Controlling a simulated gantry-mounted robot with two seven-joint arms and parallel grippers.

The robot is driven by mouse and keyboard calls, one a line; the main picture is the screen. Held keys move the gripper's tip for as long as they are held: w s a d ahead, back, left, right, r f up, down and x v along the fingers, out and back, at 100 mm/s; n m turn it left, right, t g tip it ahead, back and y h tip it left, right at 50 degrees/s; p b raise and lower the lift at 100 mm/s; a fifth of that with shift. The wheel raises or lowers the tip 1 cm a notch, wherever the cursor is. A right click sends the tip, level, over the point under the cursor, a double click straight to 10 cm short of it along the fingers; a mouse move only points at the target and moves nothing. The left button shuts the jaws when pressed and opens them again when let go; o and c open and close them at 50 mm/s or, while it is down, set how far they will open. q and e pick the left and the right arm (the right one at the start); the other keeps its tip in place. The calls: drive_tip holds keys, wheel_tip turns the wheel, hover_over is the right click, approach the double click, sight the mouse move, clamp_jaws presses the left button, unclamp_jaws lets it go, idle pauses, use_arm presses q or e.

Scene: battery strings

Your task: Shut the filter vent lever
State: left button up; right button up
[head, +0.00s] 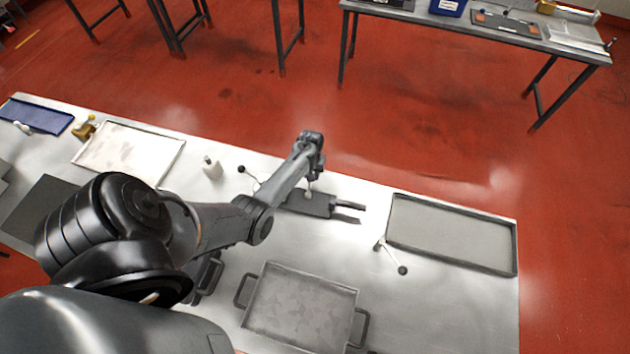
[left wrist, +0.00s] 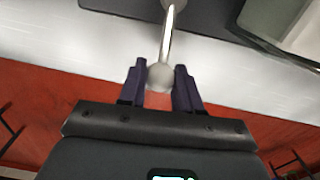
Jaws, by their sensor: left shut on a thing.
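A lever (left wrist: 168,35) shows in the left wrist view as a bright thin rod with a pale round knob (left wrist: 160,77). Its far end meets a pale fitting on a dark surface. My left gripper (left wrist: 160,72) is shut on the knob, with one dark finger on each side. In the head view my left arm reaches over the table's far edge. A pale fitting (head: 308,193) shows below its end, on a dark plate (head: 320,207) with two prongs. The fingers and the knob are hidden there by my arm. My right gripper is not in view.
Another lever (head: 393,258) with a black ball stands by a dark-rimmed tray (head: 392,218) at the right. A black-ball lever (head: 250,178) and a white bottle (head: 211,168) stand left of my forearm. A handled pan (head: 300,307) lies in front. The table's front right is clear.

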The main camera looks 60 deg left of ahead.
use_arm(q)
drive_tip(key=shift+s+a+n, duration=0.15)
drive_tip(key=shift+s+n, duration=0.05)
drive_tip(key=shift+n, duration=0.2)
drive_tip(key=shift+s+a+n+p, duration=0.3)
drive_tip(key=shift+s+n+p, duration=0.25)
drive_tip(key=shift+n, duration=0.45)
drive_tip(key=shift+s, duration=0.1)
drive_tip(key=shift+s+a+n+p, duration=0.2)
drive_tip(key=shift+n+p, duration=0.1)
drive_tip(key=shift+n, duration=0.3)
drive_tip(key=shift+s+n, duration=0.4)
drive_tip(key=shift+n, duration=0.3)
drive_tip(key=shift+s+a+p, duration=0.1)
drive_tip(key=shift+p, duration=0.2)
drive_tip(key=shift+s+n, duration=0.3)
drive_tip(key=shift+n, duration=0.4)
drive_tip(key=o, duration=1)
